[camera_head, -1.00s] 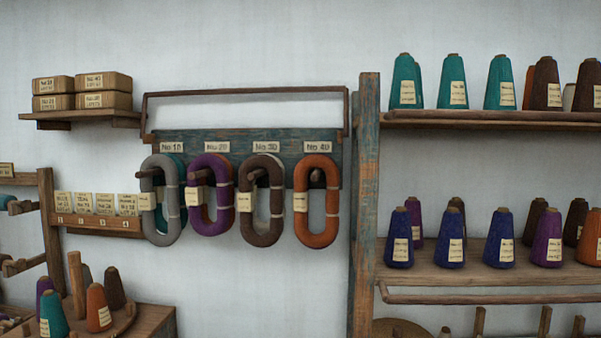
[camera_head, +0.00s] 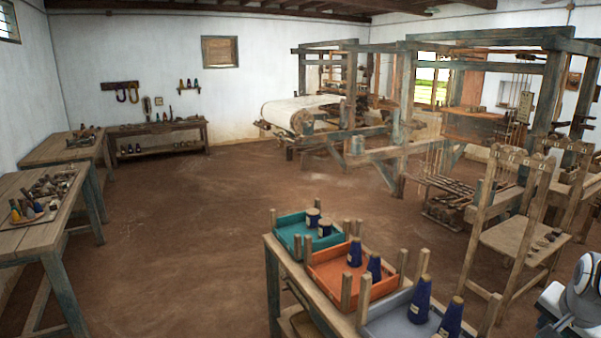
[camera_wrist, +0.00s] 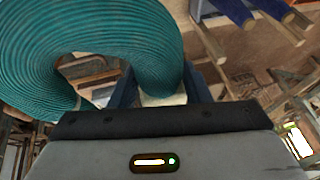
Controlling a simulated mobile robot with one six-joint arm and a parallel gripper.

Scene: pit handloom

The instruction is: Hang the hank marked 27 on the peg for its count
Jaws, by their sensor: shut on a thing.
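A teal ring of wound yarn, the hank (camera_wrist: 60,45), fills the upper left of the wrist view. My gripper (camera_wrist: 160,88) is shut on its lower right part, near a pale tag or band (camera_wrist: 165,98). No number can be read on it. In the head view only a white piece of my arm shows at the lower right; the gripper and hank are out of that picture. The numbered peg board from the earlier frame is not in view up close. A small dark wall rack (camera_head: 120,86) with ring shapes hangs far off at the left; its labels are too small to read.
A table close in front holds teal (camera_head: 283,232), orange (camera_head: 322,278) and grey (camera_head: 378,318) trays with dark blue cones and upright posts. Worktables (camera_head: 20,240) line the left wall. Looms (camera_head: 455,150) stand at the right. The brown floor (camera_head: 190,220) between is open.

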